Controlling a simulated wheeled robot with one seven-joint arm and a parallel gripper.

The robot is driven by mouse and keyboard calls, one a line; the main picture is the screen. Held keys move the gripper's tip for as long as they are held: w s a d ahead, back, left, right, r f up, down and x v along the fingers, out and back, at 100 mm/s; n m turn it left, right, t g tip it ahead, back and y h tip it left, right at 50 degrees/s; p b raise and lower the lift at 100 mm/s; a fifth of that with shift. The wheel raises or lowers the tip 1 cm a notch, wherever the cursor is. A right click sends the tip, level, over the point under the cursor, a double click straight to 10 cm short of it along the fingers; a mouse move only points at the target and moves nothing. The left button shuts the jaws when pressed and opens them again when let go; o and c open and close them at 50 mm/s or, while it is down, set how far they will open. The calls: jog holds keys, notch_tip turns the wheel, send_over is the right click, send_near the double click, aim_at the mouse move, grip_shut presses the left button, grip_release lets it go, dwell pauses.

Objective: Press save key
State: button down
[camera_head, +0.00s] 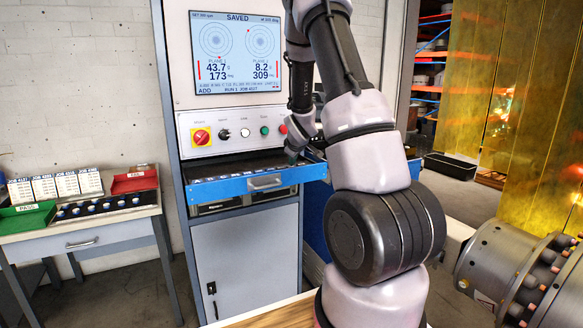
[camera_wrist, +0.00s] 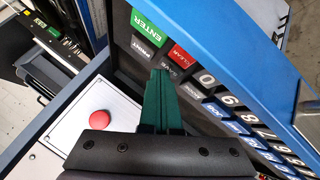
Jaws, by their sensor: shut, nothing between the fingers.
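The save key (camera_wrist: 170,66) is a dark key in the wrist view, beside the print key (camera_wrist: 150,49) and the red clear key (camera_wrist: 179,55). My gripper (camera_wrist: 162,73) is shut and empty, its dark green fingers reaching to the save key's edge and partly covering it. Whether the tips touch it cannot be told. In the head view my gripper (camera_head: 293,156) is low over the right end of the blue-fronted keyboard drawer (camera_head: 225,190). The balancer screen (camera_head: 237,52) reads "SAVED" at the top.
A green enter key (camera_wrist: 150,25) and number keys surround the spot. A red button (camera_wrist: 99,121) sits on the panel beside the keyboard. A side table (camera_head: 80,241) with red and green trays stands at left. The rotor (camera_head: 514,271) is at right.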

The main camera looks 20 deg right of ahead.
jog(key=shift+r, duration=0.8)
jog(key=shift+r, duration=0.1)
jog(key=shift+r, duration=2.45)
jog(key=s+a+r+m+y, duration=0.2)
jog(key=s+a+r+m, duration=0.45)
jog(key=s+r, duration=0.7)
jog(key=s+a+r+m+g+y, duration=0.1)
jog(key=s+a, duration=0.5)
jog(key=s, duration=0.5)
jog(key=s+a+r+m+y, duration=0.1)
jog(key=s+a, duration=0.4)
jog(key=s, duration=0.6)
jog(key=shift+a+r+m+g+y, duration=0.3)
jog(key=shift+a+r+m+g, duration=0.1)
jog(key=shift+r+m, duration=0.4)
